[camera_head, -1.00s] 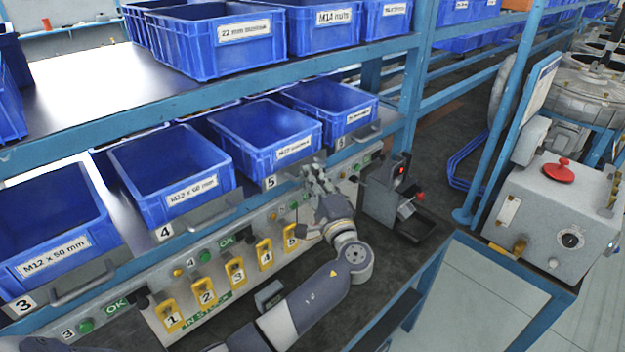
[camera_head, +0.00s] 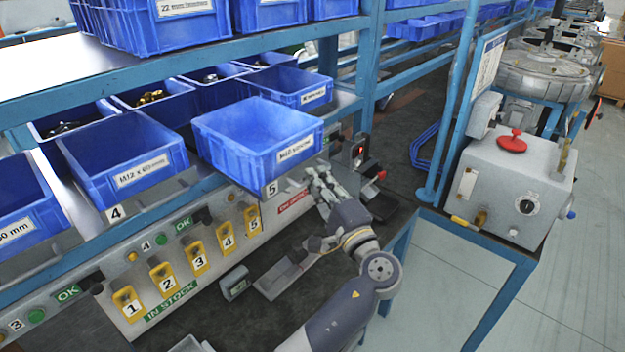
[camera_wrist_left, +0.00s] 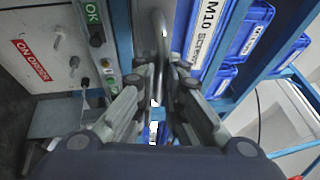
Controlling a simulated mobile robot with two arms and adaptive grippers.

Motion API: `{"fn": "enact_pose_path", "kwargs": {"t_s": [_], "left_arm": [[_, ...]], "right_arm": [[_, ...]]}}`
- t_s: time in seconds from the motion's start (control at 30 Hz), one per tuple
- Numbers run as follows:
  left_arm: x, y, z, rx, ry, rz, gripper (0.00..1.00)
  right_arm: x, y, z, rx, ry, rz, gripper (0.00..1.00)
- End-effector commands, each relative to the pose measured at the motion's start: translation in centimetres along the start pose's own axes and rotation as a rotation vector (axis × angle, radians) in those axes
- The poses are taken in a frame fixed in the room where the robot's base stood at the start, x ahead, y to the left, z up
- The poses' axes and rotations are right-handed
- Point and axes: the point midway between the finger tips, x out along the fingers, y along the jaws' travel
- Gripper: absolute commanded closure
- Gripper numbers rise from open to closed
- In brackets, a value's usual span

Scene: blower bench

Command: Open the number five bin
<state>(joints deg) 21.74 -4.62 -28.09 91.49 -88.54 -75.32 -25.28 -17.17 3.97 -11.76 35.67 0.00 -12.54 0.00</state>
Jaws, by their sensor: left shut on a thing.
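The number five bin (camera_head: 225,150) is a blue open-top bin with a white M10 label, and its "5" tag (camera_head: 271,189) shows below its front. It sticks out from the shelf, further forward than the number 4 bin (camera_head: 110,165). The inside that shows looks empty. My left gripper (camera_head: 318,178) is at the lower right front of the bin. In the left wrist view its fingers (camera_wrist_left: 158,92) are closed around a grey bar handle (camera_wrist_left: 161,38), with the labelled bin front (camera_wrist_left: 206,35) beside it. My right gripper is in neither view.
Below the bins is a panel with yellow numbered tags (camera_head: 198,257) and green buttons. A grey control box with a red knob (camera_head: 512,175) stands further right.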

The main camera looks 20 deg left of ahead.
Motion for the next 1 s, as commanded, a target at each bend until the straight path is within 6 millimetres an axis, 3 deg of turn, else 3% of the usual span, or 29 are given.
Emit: {"fn": "enact_pose_path", "kwargs": {"t_s": [0.27,0.3,0.37,0.4,0.77,1.0], "left_arm": [[0.0,0.1,0.0,0.002,0.0,0.002,1.0],[0.0,0.1,0.0,0.002,0.0,0.002,0.86],[0.0,0.1,0.0,0.002,0.0,0.002,0.72],[0.0,0.1,0.0,0.002,0.0,0.002,0.7],[-0.3,0.1,0.0,0.001,0.001,0.001,0.7],[-4.0,0.2,0.0,0.001,0.002,0.004,0.7]], "right_arm": [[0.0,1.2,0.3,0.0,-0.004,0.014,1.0],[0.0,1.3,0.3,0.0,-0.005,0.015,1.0],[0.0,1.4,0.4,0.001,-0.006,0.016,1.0],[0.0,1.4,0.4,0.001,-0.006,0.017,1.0],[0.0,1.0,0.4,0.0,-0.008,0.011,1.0],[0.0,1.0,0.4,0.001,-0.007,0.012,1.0]]}}
